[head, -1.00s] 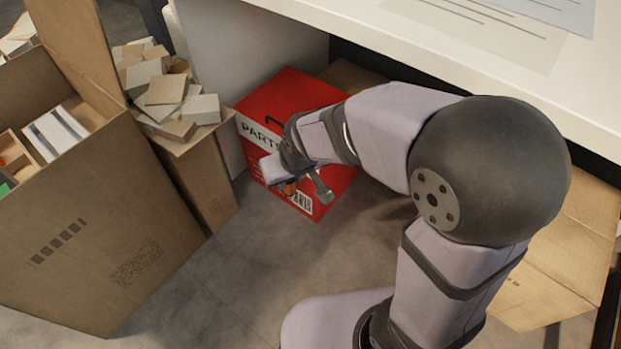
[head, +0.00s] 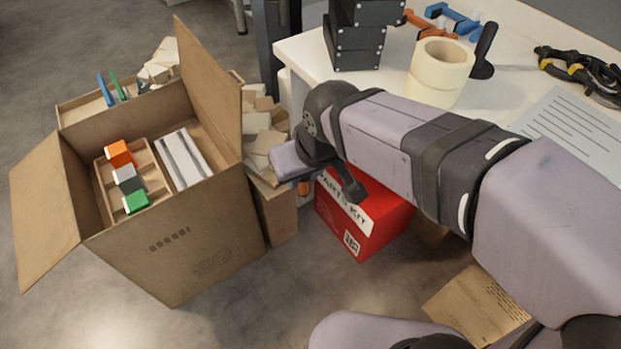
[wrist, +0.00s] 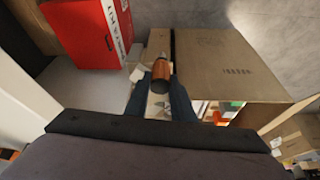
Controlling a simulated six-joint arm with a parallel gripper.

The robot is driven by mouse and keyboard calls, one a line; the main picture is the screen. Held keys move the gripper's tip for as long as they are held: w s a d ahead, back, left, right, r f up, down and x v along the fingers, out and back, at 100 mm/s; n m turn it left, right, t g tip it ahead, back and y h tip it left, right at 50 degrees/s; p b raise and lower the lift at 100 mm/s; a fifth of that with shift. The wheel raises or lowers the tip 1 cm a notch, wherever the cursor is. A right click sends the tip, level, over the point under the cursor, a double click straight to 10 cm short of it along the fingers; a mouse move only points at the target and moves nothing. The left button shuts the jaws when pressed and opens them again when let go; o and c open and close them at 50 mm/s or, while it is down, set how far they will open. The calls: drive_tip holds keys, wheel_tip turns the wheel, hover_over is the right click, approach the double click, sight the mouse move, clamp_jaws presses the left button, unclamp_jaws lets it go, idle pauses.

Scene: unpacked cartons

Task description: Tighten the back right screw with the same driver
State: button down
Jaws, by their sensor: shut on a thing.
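My gripper (head: 318,178) is shut on a driver with an orange handle (wrist: 161,72). In the head view only a small orange bit of the driver (head: 304,187) shows below my gripper; the rest is hidden. My gripper is in front of the table's left end, above floor level, overlapping the red parts kit box in the picture.
The red parts kit box (head: 378,222) stands on the floor; it also shows in the wrist view (wrist: 88,35). An open carton (head: 185,255) and a carton of offcuts (head: 280,215) stand left.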

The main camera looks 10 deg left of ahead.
drive_tip(key=w+d+r+m+p, duration=0.1)
drive_tip(key=w+d+r+p, duration=0.3)
drive_tip(key=d+r+p, duration=0.4)
drive_tip(key=w+d+r+m+p, duration=0.1)
drive_tip(key=w+d+r+p, duration=0.35)
drive_tip(key=r, duration=0.65)
drive_tip(key=w+d+r+m+h+p, duration=0.2)
drive_tip(key=d+r+m+p, duration=0.15)
drive_tip(key=d, duration=0.65)
drive_tip(key=w+d+r+m+h+p, duration=0.15)
drive_tip(key=d+r+p, duration=0.3)
drive_tip(key=d, duration=0.55)
drive_tip(key=s+d+r+m+h+p, duration=0.1)
drive_tip(key=s+d+m+p, duration=0.3)
drive_tip(key=d, duration=0.7)
drive_tip(key=s+d+m+h+p, duration=0.1)
drive_tip(key=s+d+m+p, duration=0.2)
drive_tip(key=d+m+p, duration=0.5)
drive_tip(key=s+d+f+m+g+h+p, duration=0.1)
drive_tip(key=s+d+f+m+g+p, duration=0.2)
drive_tip(key=s+d, duration=1.5)
drive_tip(key=m+p, duration=0.3)
drive_tip(key=shift+s+d+g+h, duration=0.3)
drive_tip(key=shift+s+d+h, duration=0.05)
drive_tip(key=shift+s, duration=0.05)
